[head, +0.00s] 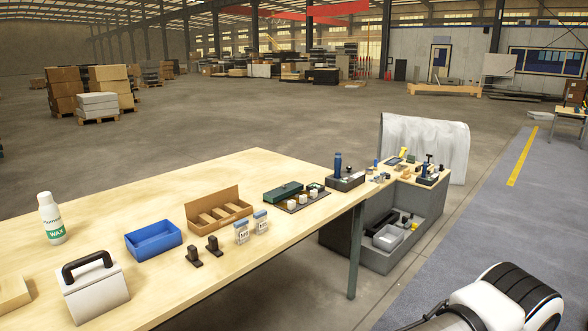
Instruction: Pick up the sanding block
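I cannot pick out a sanding block with certainty. Two small dark pieces with raised tops, one on the left (194,257) and one on the right (214,246), stand near the front edge of the wooden table (100,214). They are too small to name. Small items on the far bench (427,172) are also too small to tell apart. Part of my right arm shows at the bottom right, away from the table. Neither gripper is in view.
The table also holds a white bottle (53,218), a white box with a black handle (94,288), a blue tray (153,243), a divided brown box (218,212), two labelled jars and a green case (283,192). A grey drawer (389,238) stands open below the bench.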

